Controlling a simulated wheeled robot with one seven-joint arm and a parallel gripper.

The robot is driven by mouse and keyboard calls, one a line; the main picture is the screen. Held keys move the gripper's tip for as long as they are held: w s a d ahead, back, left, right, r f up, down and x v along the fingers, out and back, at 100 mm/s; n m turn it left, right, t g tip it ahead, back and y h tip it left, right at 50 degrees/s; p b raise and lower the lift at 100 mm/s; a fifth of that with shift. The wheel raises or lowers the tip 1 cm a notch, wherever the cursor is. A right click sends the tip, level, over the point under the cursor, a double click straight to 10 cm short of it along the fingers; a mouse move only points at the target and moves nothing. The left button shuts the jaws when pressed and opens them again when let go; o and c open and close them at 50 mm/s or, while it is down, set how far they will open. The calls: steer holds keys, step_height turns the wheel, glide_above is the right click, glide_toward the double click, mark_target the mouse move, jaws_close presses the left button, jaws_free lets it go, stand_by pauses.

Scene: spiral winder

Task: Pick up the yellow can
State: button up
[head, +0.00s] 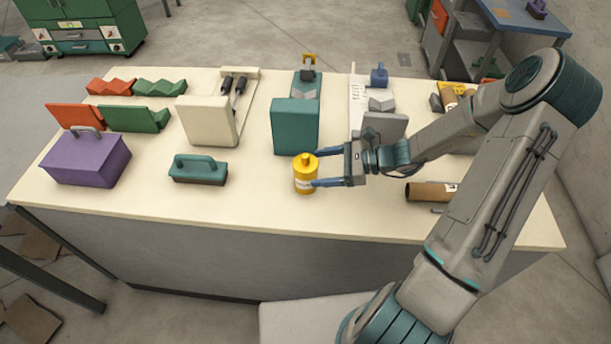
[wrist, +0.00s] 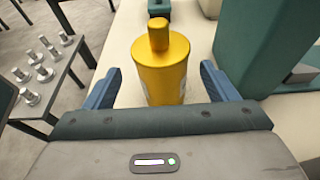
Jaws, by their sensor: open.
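The yellow can (head: 306,176) stands upright on the cream tabletop near the middle of the front half, with a pale label and a smaller yellow cap on top. In the wrist view the can (wrist: 161,70) stands between the two blue fingers of my gripper (wrist: 160,88). My gripper (head: 316,168) reaches in from the right in the head view. Its jaws are open, with one finger on each side of the can. A gap shows between the can and each finger in the wrist view. The can's lower part is partly hidden there by the gripper body.
A tall teal block (head: 295,128) stands just behind the can. A teal handled block (head: 198,169) and a purple box (head: 86,160) are to the left. A brown tube (head: 430,191) lies to the right. The tabletop (head: 270,215) in front of the can is clear.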

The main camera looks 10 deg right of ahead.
mark_target(306, 168)
steer(key=p+x, duration=0.1)
steer(key=x, duration=0.4)
steer(key=shift+w, duration=0.1)
steer(key=c, duration=1.1)
steer(key=shift+d+r, duration=0.1)
steer(key=shift+r, duration=0.05)
steer(key=shift+c, duration=0.2)
